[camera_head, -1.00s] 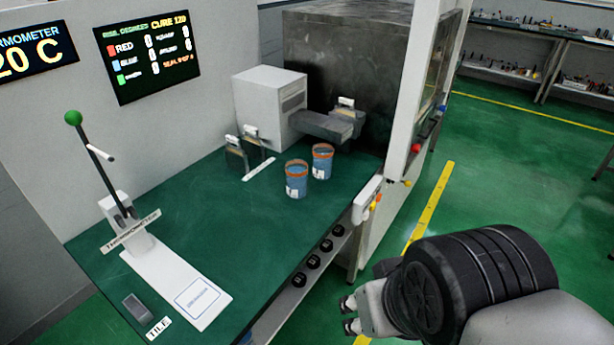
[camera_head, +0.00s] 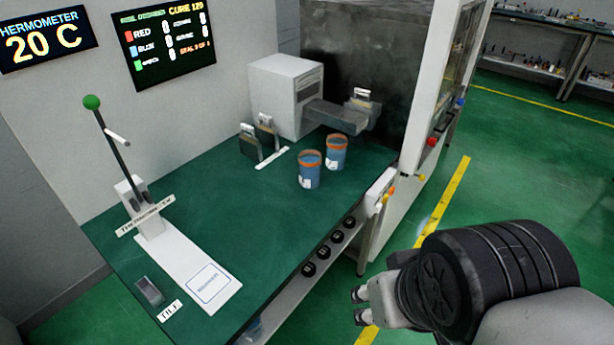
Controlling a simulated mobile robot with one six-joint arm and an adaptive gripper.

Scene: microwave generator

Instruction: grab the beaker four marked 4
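Two blue beakers with orange rims stand upright on the green table. The nearer beaker (camera_head: 310,172) is a little left of and in front of the farther beaker (camera_head: 336,154). Each has a small white label low on its side, but the marks are too small to read, so I cannot tell which is marked 4. My gripper (camera_head: 360,306) is at the lower right, beyond the table's front edge and well apart from both beakers. Its two fingertips show with a gap between them and nothing in it.
A thermometer stand (camera_head: 138,200) with a green-topped lever and white base is at left, with a small grey tile (camera_head: 150,291) near it. A white machine (camera_head: 286,92) stands behind the beakers. A white cabinet post (camera_head: 428,90) rises to their right. The table's middle (camera_head: 260,215) is clear.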

